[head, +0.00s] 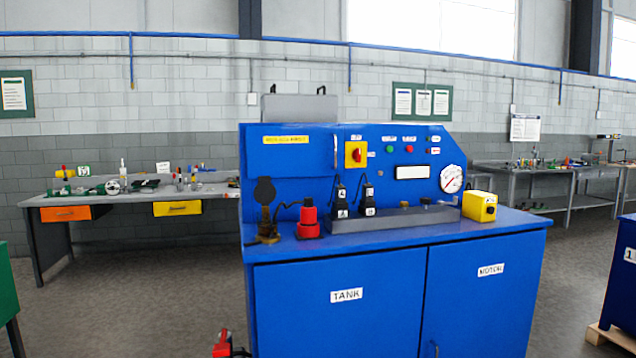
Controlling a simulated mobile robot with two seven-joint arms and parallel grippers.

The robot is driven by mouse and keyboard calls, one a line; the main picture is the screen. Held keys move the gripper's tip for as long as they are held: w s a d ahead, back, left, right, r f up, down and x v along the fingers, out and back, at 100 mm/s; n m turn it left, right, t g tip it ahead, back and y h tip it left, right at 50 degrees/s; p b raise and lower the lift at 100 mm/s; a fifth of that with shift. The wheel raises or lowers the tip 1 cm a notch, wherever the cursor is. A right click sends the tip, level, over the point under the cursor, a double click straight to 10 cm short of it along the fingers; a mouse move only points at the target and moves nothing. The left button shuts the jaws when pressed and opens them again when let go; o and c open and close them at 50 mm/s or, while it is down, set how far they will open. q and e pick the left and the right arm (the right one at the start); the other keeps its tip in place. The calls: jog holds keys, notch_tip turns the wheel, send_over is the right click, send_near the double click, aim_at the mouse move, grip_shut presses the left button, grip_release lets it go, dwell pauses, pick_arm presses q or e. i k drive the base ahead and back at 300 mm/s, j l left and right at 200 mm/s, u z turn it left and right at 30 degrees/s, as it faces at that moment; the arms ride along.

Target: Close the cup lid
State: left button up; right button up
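A small brass-coloured cup (267,234) stands at the left end of the blue bench's top in the head view. Its dark round lid (264,190) stands upright above it, so the cup is open. The inside of the cup cannot be made out. Neither my left nor my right gripper is in view, and nothing is seen touching the lid.
The blue panel (290,160) rises behind. A red fitting (222,345) shows low at the cabinet's left side.

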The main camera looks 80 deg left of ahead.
aim_at(264, 192)
jog(key=u, duration=2.9)
jog(key=i+j+u, duration=0.7)
jog(key=j+u, duration=0.15)
jog(key=i+j+u, duration=0.2)
jog(key=i+u, duration=0.2)
jog(key=i+j, duration=0.15)
jog(key=i, duration=0.4)
jog(key=i+j, duration=0.1)
jog(key=i, duration=0.5)
jog(key=i+z, duration=0.45)
jog(key=i+j+z, duration=0.1)
jog(key=i+z, duration=0.25)
jog(key=z, duration=0.15)
jog(key=i+z, duration=0.2)
jog(key=z, duration=0.15)
jog(key=i+j+z, duration=0.15)
jog(key=z, duration=0.2)
jog(key=i+j+z, duration=0.15)
jog(key=z, duration=0.2)
